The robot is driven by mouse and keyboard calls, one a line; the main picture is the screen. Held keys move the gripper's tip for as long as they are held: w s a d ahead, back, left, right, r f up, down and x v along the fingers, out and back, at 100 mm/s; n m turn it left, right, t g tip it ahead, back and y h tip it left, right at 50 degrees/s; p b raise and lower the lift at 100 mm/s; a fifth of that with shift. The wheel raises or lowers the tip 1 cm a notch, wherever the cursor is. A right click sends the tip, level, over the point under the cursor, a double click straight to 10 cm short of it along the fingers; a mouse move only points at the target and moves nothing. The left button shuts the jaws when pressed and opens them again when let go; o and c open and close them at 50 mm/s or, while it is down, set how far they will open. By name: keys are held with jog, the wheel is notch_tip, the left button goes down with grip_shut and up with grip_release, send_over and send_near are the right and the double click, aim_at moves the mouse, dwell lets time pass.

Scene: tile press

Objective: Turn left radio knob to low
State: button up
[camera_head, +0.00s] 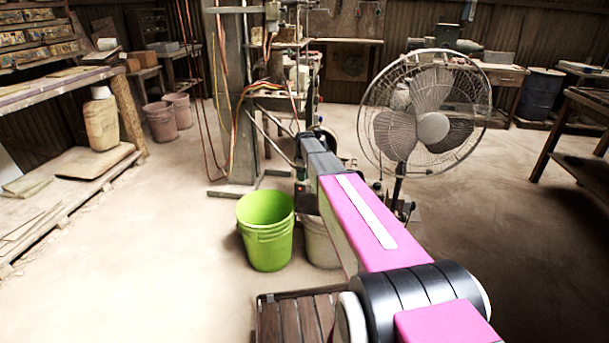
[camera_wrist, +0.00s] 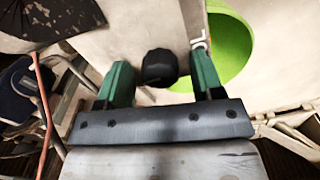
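A round black knob (camera_wrist: 160,67) shows in the wrist view between the two green fingers of my gripper (camera_wrist: 160,78). The fingers are apart, with a narrow gap on each side of the knob. The knob stands in front of a pale beige surface (camera_wrist: 130,45), probably the radio's face. Part of some white lettering shows just right of the knob. I see no pointer on the knob, so its setting cannot be told. In the head view my arm covers the area at my gripper, and I cannot make out the radio there.
A bright green bucket (camera_head: 266,230) stands on the floor left of my arm, with a pale bucket (camera_head: 321,245) beside it. A large standing fan (camera_head: 425,115) is right of my arm. A slatted wooden surface (camera_head: 290,318) lies below. Open floor spreads left.

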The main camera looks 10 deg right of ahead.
jog(key=shift+r, duration=0.15)
notch_tip(320, 180, up, 11)
jog(key=shift+f, duration=0.2)
dwell(0.3)
jog(key=s+f+m, duration=0.3)
jog(key=s, duration=0.9)
jog(key=s+f+m, duration=0.4)
jog(key=s, duration=0.9)
jog(key=s+f+m, duration=0.4)
jog(key=s, duration=0.8)
jog(key=shift+s+f, duration=0.15)
